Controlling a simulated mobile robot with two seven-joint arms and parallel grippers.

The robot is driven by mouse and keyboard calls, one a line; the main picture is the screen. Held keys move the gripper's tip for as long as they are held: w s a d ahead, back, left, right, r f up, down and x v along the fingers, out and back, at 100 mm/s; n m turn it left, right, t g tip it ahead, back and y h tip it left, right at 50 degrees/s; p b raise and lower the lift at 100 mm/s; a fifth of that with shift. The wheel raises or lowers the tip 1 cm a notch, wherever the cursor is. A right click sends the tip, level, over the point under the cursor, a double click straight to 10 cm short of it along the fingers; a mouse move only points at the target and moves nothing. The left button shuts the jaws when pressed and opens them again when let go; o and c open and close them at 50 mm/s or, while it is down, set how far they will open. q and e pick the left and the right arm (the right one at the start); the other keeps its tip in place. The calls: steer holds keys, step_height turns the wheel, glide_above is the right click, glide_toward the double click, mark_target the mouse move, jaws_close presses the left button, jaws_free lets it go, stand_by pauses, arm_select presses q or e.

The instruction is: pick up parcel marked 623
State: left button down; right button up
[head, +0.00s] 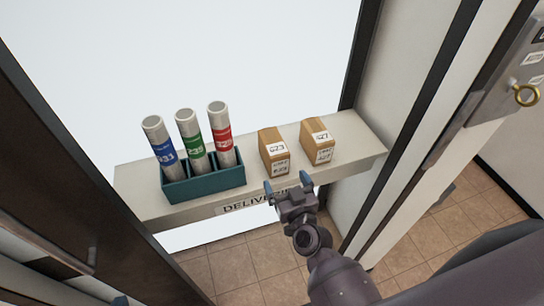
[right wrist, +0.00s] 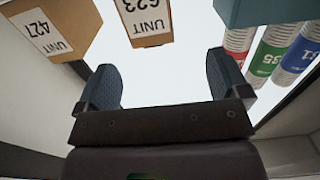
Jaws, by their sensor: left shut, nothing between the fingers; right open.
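The parcel marked 623 (head: 273,152) is a small brown box with white labels, upright on the delivery shelf. It also shows at the top of the right wrist view (right wrist: 147,22), cut off by the edge. My right gripper (head: 288,184) is open and empty at the shelf's front edge, just in front of this parcel and apart from it. In the right wrist view its two fingers (right wrist: 172,82) are spread, with the parcel beyond the gap between them. Only a tip of my left gripper (head: 120,300) shows at the bottom edge; it is shut, the rest out of frame.
A second brown parcel, marked 427 (right wrist: 45,32), stands right of 623 in the head view (head: 317,142), a narrow gap between. A teal holder (head: 205,184) with several labelled tubes is to the left. The shelf (head: 362,145) sits between dark frames.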

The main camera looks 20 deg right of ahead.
mark_target(276, 146)
steer(key=w, duration=1.1)
steer(key=shift+w+d+r, duration=0.3)
steer(key=shift+d+r, duration=0.05)
steer(key=shift+d, duration=0.05)
steer(key=c, duration=1.2)
steer(key=shift+c, duration=0.7)
steer(key=shift+r, duration=0.1)
